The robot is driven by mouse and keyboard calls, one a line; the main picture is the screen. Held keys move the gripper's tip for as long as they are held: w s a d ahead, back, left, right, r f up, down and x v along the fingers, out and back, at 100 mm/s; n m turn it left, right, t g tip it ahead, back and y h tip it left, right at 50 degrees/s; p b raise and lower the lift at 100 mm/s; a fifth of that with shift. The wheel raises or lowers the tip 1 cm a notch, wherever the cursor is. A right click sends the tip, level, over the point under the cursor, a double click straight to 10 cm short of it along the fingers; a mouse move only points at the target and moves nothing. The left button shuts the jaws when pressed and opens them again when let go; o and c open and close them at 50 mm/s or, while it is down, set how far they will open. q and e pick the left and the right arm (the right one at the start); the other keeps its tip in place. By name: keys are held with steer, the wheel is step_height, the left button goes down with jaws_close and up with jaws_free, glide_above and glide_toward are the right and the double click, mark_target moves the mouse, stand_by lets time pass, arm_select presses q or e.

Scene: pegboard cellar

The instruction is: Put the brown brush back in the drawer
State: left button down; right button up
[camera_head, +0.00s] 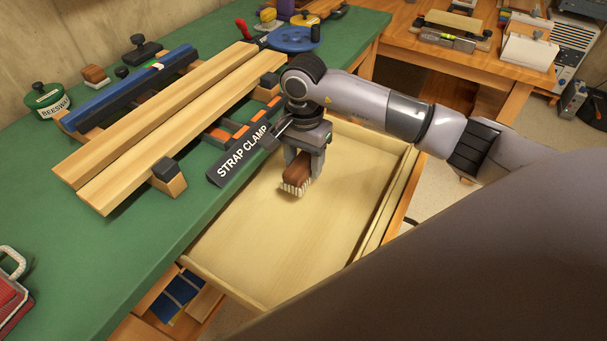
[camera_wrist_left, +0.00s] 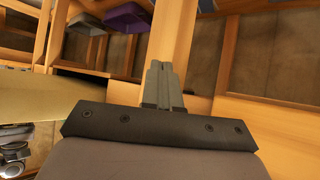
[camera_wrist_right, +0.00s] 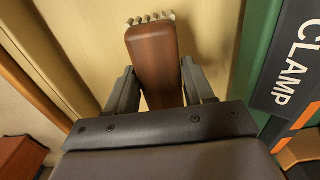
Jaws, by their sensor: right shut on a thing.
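The brown brush (camera_head: 297,175) has a dark wooden back and pale bristles pointing down. My right gripper (camera_head: 305,164) is shut on it, and in the right wrist view the brush (camera_wrist_right: 153,58) sits between the two fingers. It is over the inside of the open drawer (camera_head: 270,235), near the bench-side end; I cannot tell whether the bristles touch the drawer floor. The pale wooden drawer looks otherwise empty. My left gripper (camera_wrist_left: 163,85) shows only in the left wrist view, its fingers together and nothing between them.
The green bench top (camera_head: 150,240) borders the drawer on the left. A black strap clamp label (camera_head: 240,156) sits at the bench edge beside my right gripper. Long wooden boards (camera_head: 150,130) lie behind it. A second wooden table (camera_head: 450,70) stands at the back right.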

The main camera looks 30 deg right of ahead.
mark_target(303, 160)
steer(key=shift+f, duration=2.4)
steer(key=shift+f, duration=0.15)
steer(key=o, duration=0.9)
steer(key=shift+o, duration=0.2)
step_height(303, 160, up, 12)
steer(key=shift+f, duration=0.15)
steer(key=shift+r, duration=0.35)
steer(key=shift+s, duration=0.1)
